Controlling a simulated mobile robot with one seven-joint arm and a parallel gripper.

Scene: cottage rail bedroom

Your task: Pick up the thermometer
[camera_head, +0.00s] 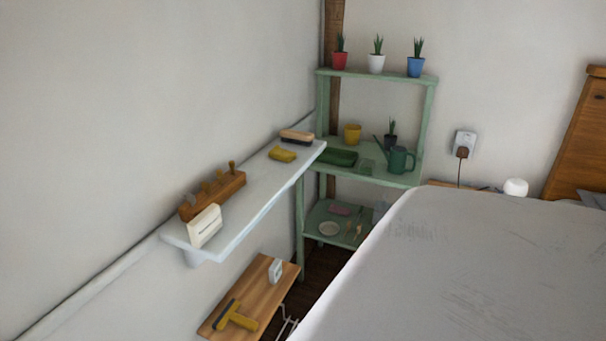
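No object is plainly readable as a thermometer at this size. A white upright block (205,226) with faint dark marks on its face stands at the near end of the white wall shelf (256,213). A smaller white and grey upright item (275,270) stands on the lower wooden shelf (258,284). I cannot tell whether either is the thermometer. My gripper is not in view.
A wooden rack (212,196) with tools, a yellow roll (282,154) and a brush (297,137) share the white shelf. A yellow-headed tool (235,315) lies below. A green plant stand (428,110) fills the corner. A bed (455,270) occupies the right.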

